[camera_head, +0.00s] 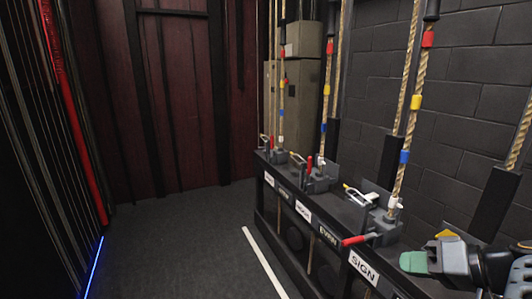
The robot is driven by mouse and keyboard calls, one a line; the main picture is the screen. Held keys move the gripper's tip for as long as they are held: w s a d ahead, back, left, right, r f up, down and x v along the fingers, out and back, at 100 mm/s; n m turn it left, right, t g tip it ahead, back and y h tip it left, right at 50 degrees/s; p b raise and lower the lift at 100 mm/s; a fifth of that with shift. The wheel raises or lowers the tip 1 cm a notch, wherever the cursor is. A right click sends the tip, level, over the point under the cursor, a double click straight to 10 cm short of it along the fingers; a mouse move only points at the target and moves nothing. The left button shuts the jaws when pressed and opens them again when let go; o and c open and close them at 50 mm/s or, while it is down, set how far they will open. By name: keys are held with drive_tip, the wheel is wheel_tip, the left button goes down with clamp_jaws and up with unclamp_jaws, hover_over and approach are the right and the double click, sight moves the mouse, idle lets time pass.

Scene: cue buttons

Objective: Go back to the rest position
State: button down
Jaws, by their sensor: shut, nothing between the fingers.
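My gripper (413,262) shows at the lower right, its green fingertips close together with nothing visible between them. It points left, in front of the rail (395,284) and right of the white "SIGN" label (363,267). The nearest rope lock has a red handle (356,240) that sticks out to the left, roughly level. The gripper appears apart from this handle.
Ropes (416,78) with coloured bands rise from the locks before a dark block wall (470,90). Grey boxes (303,40) stand at the back. The floor (190,235) left of the rail is clear, with a white strip (268,262). A red vertical line (75,125) runs at left.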

drive_tip(key=a+r+n+g+h+p, duration=0.2)
drive_tip(key=a+r+g+h+p, duration=0.2)
drive_tip(key=a+p, duration=0.9)
wheel_tip(320, 180, up, 4)
drive_tip(key=h+p, duration=0.4)
drive_tip(key=p, duration=0.3)
drive_tip(key=shift+s+f+g, duration=0.2)
drive_tip(key=shift+s+g, duration=0.1)
drive_tip(key=shift+g, duration=0.1)
drive_tip(key=shift+a, duration=0.2)
